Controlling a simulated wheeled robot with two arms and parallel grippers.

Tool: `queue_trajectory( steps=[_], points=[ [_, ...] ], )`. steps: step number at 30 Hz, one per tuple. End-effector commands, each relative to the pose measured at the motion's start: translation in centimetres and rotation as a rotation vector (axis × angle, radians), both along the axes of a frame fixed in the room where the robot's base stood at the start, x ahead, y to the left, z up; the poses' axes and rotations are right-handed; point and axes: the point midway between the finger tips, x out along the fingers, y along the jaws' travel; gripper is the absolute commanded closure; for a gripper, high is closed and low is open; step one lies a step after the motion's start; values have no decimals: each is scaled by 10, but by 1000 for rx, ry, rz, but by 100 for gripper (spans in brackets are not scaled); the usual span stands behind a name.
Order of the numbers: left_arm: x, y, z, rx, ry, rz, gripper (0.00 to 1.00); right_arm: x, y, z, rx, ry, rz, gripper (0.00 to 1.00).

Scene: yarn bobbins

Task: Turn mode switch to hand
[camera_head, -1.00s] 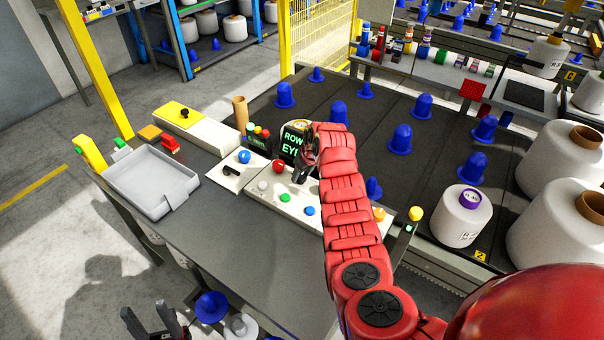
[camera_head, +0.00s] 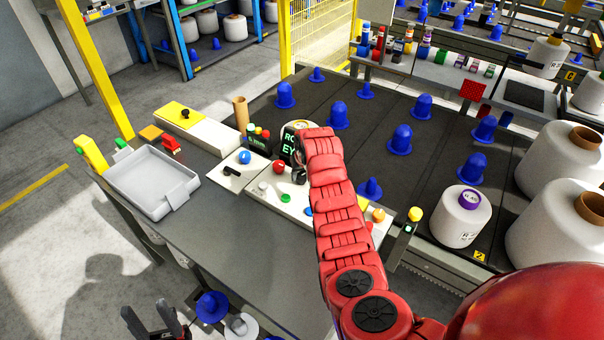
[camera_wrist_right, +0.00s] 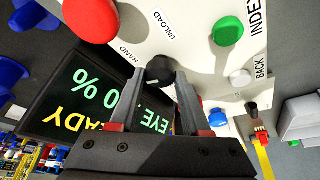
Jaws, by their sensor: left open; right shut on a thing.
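The mode switch is a black knob (camera_wrist_right: 165,70) on a white panel in the right wrist view, with the labels HAND and UNLOAD above it. I cannot tell which label it points to. My right gripper (camera_wrist_right: 157,92) is shut on the knob, with a fingertip on each side. In the head view my right gripper (camera_head: 299,174) is low over the white control panel (camera_head: 252,200), just right of the red button (camera_head: 279,167), and it hides the knob. My left gripper (camera_head: 154,320) is open and empty at the bottom edge, away from the panel.
A dark display (camera_wrist_right: 100,95) stands beside the knob. A green button (camera_wrist_right: 228,31) and a white button (camera_wrist_right: 240,78) are close by. A second panel with a black lever (camera_head: 232,171) and a grey tray (camera_head: 150,190) lie to the left. The front tabletop is clear.

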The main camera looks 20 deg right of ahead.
Motion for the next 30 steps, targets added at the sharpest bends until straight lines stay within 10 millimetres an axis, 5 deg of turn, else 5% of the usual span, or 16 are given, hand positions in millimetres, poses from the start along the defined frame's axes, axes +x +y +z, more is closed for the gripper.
queue_trajectory(
  steps=[15, 30],
  points=[
    [0, 0, -25, 0, 0, 0, 50, 1, 3, -3, 0, -2, -377, 100],
    [0, 0, -34, 0, 0, 0, 50, 1, 3, 1, 0, -2, -482, 100]
  ],
)
